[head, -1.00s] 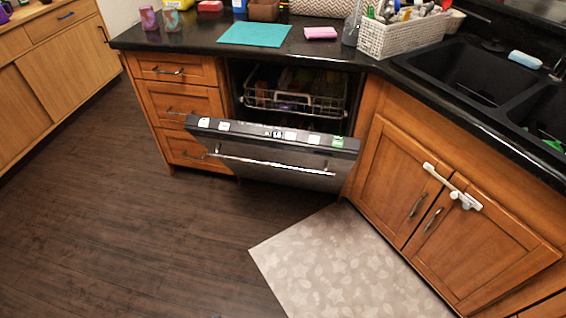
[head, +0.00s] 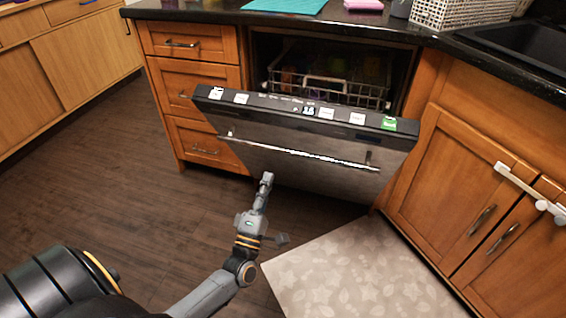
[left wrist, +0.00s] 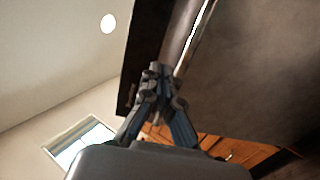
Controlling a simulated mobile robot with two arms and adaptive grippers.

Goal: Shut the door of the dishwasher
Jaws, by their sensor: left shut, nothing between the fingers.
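The dishwasher door (head: 310,150) is partly open in the head view, tilted outward from the cabinet, with a bar handle (head: 300,152) across its front. Behind its top edge, the dishwasher's rack (head: 330,90) shows inside the dark opening. My left gripper (head: 267,178) is shut and empty, just in front of the door's lower outer face; I cannot tell if it touches. In the left wrist view, my left gripper (left wrist: 157,72) points up toward the door's outer face (left wrist: 260,60). My right gripper is not in view.
Wooden drawers (head: 192,90) stand left of the dishwasher, and cabinet doors with a white latch (head: 528,190) stand right. A patterned mat (head: 365,270) lies on the floor in front. Dark floor (head: 100,180) is free at the left.

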